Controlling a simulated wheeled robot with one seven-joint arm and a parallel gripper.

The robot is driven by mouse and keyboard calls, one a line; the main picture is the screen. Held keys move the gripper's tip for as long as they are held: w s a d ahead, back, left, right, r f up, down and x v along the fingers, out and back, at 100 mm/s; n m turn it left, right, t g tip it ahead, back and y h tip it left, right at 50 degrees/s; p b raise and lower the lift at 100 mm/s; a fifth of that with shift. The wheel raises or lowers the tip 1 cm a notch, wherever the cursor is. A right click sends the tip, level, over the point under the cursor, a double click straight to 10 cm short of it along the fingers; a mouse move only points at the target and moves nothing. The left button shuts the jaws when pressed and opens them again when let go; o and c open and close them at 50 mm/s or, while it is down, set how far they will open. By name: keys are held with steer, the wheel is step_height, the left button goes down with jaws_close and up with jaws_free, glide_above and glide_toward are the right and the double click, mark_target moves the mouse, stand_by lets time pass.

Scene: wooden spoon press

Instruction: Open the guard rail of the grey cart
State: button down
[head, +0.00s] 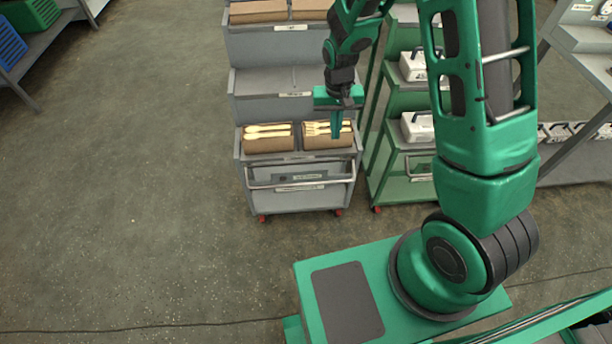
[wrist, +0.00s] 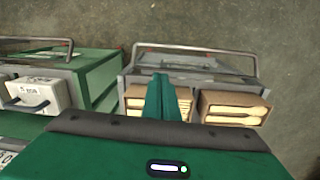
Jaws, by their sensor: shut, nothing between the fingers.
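The grey cart (head: 300,200) stands in the middle of the head view, with stepped tiers. Its guard rail (head: 300,184) is a bent metal bar across the front of the lowest tier; it also shows in the wrist view (wrist: 200,49), beyond the boxes. Whether the rail is latched cannot be told. My gripper (head: 337,134) is shut and empty, pointing down over the right-hand box of wooden spoons (head: 328,141). The rail is apart from it, on the cart's front side. In the wrist view the closed fingers (wrist: 165,84) cover part of one box.
A second spoon box (head: 266,145) sits to the left on the same tier. A green cart (head: 394,180) with white cases stands close at the right, with its own rail (wrist: 38,41). The floor (head: 150,190) left and in front of the grey cart is clear.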

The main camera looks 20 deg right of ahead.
steer(key=a+f, duration=0.4)
steer(key=f, duration=0.6)
steer(key=a+f, duration=0.4)
steer(key=f, duration=0.7)
steer(key=shift+w+a+f+n, duration=0.3)
steer(key=shift+w+n, duration=0.05)
steer(key=shift+n, duration=0.05)
